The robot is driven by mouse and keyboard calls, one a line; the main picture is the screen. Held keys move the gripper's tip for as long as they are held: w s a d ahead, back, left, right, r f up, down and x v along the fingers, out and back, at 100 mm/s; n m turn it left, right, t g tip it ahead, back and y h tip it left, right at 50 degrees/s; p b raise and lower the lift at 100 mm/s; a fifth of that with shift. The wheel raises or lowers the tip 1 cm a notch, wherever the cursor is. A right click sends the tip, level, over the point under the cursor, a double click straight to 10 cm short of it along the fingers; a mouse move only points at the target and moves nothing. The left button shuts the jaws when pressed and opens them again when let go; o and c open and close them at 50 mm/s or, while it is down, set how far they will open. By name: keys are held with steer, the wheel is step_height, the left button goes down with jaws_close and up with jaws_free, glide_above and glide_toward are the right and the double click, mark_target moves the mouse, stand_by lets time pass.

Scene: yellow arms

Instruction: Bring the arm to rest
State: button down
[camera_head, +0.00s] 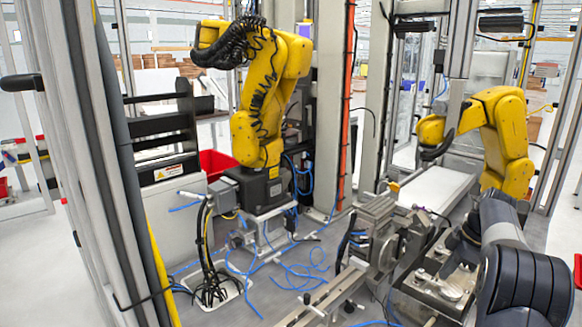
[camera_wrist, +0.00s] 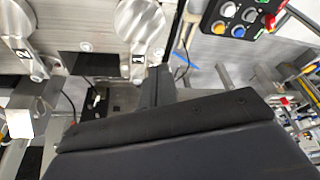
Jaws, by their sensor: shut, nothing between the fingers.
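My gripper (camera_wrist: 158,88) shows in the wrist view as a dark finger shape above the wide dark body that fills the lower middle. It is shut, with nothing held. My dark grey arm enters the head view at the lower right, over the metal fixtures. The gripper cannot be made out clearly in the head view.
Two yellow robot arms (camera_head: 262,85) (camera_head: 503,140) stand at the middle left and right. A metal fixture (camera_head: 385,240) and loose blue cables (camera_head: 300,270) lie in front. Round plates marked 2 (camera_wrist: 25,45) and 1 (camera_wrist: 138,25) and a button panel (camera_wrist: 222,32) are close by.

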step_height(320, 180, up, 5)
steer(key=d+n, duration=0.1)
steer(key=d, duration=0.2)
steer(key=shift+g, duration=0.3)
steer(key=x, duration=0.4)
steer(key=shift+s+a, duration=0.1)
steer(key=shift+s, duration=0.3)
steer(key=shift+w+a+f+m+t+h, duration=0.55)
steer(key=shift+w+a+f+m+h, duration=0.35)
steer(key=shift+a+m, duration=1.4)
steer(key=shift+w+a+f+m+t+h, duration=0.6)
steer(key=shift+a+f+m, duration=0.75)
steer(key=shift+m, duration=1.75)
steer(key=shift+w+a+f+m+t+h, duration=0.45)
steer(key=shift+w+a+f+m+h, duration=0.35)
steer(key=shift+a+m, duration=1.6)
steer(key=shift+w+d+m, duration=0.1)
steer(key=shift+d+m, duration=0.2)
steer(key=shift+a+r, duration=0.1)
steer(key=shift+r, duration=0.05)
